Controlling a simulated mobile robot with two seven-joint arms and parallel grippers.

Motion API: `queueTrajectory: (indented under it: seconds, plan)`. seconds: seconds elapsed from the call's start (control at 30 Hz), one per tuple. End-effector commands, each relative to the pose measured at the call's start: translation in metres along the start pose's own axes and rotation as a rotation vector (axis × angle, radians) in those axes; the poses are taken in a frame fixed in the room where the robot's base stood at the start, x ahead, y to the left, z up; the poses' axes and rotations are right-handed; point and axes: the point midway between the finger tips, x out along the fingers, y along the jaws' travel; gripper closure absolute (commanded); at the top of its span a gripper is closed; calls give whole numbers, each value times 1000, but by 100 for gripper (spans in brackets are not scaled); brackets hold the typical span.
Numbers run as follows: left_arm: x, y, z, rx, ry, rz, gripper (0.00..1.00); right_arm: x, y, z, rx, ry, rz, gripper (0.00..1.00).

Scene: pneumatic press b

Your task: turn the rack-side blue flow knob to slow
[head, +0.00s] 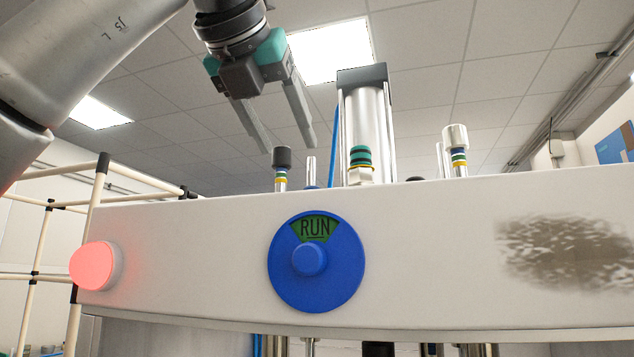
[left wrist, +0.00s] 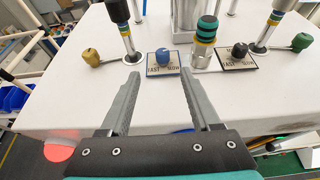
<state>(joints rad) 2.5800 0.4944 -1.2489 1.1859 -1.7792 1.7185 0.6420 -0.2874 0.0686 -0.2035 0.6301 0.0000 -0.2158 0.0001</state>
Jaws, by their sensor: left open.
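The blue flow knob (left wrist: 163,57) stands on a small plate (left wrist: 153,72) marked FAST on the left and SLOW on the right, on the white press top. Its exact pointing is too small to tell. My left gripper (head: 289,148) is open and empty, pointing down above the press top. In the left wrist view its fingers (left wrist: 160,76) are apart, with the knob appearing between and slightly beyond the tips, not visibly touched. My right gripper is in neither view.
A black knob (left wrist: 239,50) has a similar plate to the right. A brass knob (left wrist: 91,56), green knob (left wrist: 301,42), posts and a cylinder (head: 368,135) stand nearby. The press front has a blue RUN dial (head: 309,290) and red light (head: 92,266). A pipe rack (head: 40,240) is left.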

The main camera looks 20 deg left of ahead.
Motion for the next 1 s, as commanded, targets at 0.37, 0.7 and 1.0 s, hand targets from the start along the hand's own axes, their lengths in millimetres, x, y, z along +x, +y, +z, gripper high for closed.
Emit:
queueTrajectory:
  seconds: [0.37, 0.7, 1.0]
  plan:
    - [79, 0, 1, 2, 4, -1, 36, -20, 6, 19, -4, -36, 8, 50]
    - [106, -1, 0, 2, 0, -3, 36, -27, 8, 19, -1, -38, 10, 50]
    - [106, -1, 0, 2, 0, -3, 43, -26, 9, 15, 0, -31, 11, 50]
